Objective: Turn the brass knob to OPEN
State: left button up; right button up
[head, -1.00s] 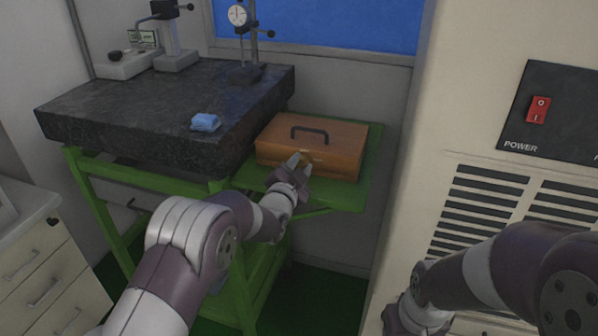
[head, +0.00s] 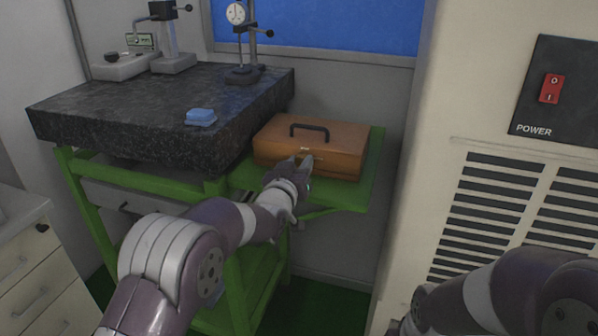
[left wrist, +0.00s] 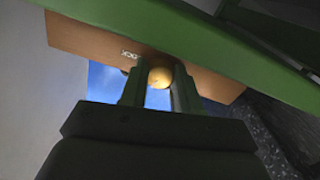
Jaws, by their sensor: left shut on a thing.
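A brown wooden case (head: 270,140) with a dark handle on its lid lies shut on a green side shelf (head: 362,190). The round brass knob (left wrist: 160,77) is on the case's front face, which also shows in the left wrist view (left wrist: 85,38). My left gripper (head: 301,161) is at that front face, its two fingers shut on the knob, one on each side. Part of a dark printed word (left wrist: 130,55) shows beside one finger; the rest is hidden. In the head view the knob is too small and covered to make out. My right gripper is out of view.
A black granite plate (head: 150,105) on a green stand is left of the case, with a blue block (head: 201,116) and gauge stands on it. A beige cabinet (head: 440,130) with a red power switch (head: 551,88) stands at right. Drawers (head: 35,265) are at lower left.

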pick_arm(q)
jog(key=shift+n+b, duration=0.85)
jog(key=shift+n, duration=1.25)
jog(key=o, duration=1.1)
jog(key=shift+c, duration=0.2)
jog(key=v, duration=1.2)
jog(key=shift+s, duration=0.35)
jog(key=shift+a, duration=0.1)
